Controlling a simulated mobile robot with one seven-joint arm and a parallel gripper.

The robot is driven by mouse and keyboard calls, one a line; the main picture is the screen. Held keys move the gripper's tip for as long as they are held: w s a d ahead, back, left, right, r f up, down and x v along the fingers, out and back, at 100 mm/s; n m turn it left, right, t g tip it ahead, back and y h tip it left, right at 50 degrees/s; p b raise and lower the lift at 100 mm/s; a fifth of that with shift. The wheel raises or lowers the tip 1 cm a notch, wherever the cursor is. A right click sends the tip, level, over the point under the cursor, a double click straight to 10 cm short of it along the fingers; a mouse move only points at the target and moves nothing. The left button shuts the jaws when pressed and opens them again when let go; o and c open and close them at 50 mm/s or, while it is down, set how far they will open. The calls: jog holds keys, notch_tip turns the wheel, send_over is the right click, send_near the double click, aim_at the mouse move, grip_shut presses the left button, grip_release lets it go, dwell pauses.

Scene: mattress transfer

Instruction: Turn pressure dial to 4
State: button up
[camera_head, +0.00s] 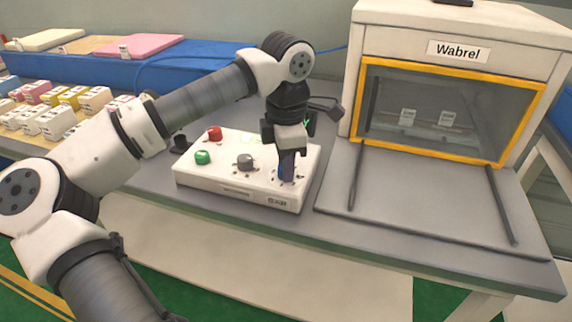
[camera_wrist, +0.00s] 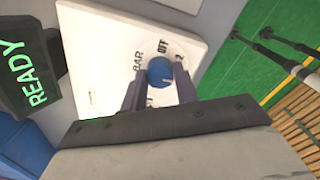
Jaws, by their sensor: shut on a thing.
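The pressure dial is a blue round knob (camera_wrist: 160,71) on the white control box, with "BAR", "OFF" and "2" printed around it in the wrist view. Other marks on its scale are partly hidden by my fingers. My gripper (camera_wrist: 158,84) is shut on the knob, one dark finger on each side. A pale pointer mark shows on the knob, but I cannot tell exactly which number it faces. In the head view my gripper (camera_head: 287,172) points down over the right end of the control box (camera_head: 235,190) and hides most of the dial.
The box also carries a red button (camera_head: 215,133), a green button (camera_head: 202,157) and a grey knob (camera_head: 245,161). A green "READY" display (camera_wrist: 28,72) stands close by. The Wabrel cabinet (camera_head: 455,52) is at right; blue mattress (camera_head: 200,68) and small cartons (camera_head: 55,122) lie at left.

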jog(key=m, duration=0.5)
jog(key=shift+m+b, duration=0.3)
jog(key=shift+b, duration=0.1)
jog(key=m, duration=0.5)
jog(key=shift+m, duration=0.3)
jog(key=o, duration=1)
jog(key=r, duration=1.4)
jog(key=shift+s+a, duration=0.2)
jog(key=shift+a, duration=0.05)
